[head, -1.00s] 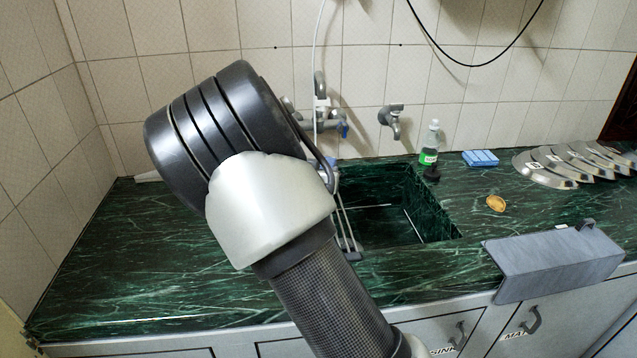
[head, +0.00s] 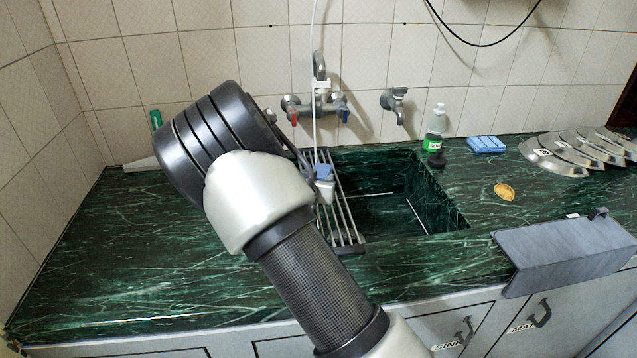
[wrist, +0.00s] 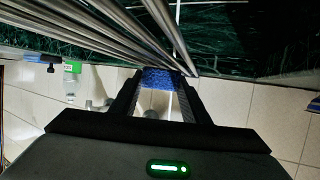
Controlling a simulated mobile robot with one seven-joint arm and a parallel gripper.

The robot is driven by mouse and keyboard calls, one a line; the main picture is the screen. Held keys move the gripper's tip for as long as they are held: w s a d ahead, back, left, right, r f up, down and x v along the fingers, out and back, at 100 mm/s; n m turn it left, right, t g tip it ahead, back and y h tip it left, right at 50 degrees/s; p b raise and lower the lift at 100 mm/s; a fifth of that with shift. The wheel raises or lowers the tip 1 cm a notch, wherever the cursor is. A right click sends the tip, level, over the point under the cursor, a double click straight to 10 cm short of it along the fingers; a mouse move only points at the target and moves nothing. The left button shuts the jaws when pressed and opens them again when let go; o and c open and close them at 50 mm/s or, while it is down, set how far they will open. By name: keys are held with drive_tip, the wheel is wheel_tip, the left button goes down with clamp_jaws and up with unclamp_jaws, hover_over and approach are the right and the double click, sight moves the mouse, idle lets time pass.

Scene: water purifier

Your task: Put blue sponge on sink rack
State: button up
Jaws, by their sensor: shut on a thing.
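The blue sponge (wrist: 157,80) is held between the fingertips of my gripper (wrist: 160,92) in the wrist view, where the picture looks upside down. In the head view a small blue patch, likely this sponge (head: 323,171), shows just right of my arm, at the sink rack. The metal sink rack (head: 346,218) lies across the left part of the sink; my arm hides part of it. Its bars (wrist: 95,30) run close to the sponge in the wrist view. I cannot tell whether the sponge touches the bars. My gripper is mostly hidden in the head view.
The sink basin (head: 395,205) is open right of the rack. A soap bottle (head: 435,130), a blue block (head: 487,144), a yellow-brown item (head: 504,191) and several metal lids (head: 565,155) lie to the right. Taps (head: 315,105) are on the wall behind.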

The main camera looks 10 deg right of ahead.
drive_tip(key=shift+f, duration=0.2)
drive_tip(key=shift+f, duration=0.1)
drive_tip(key=o, duration=1.1)
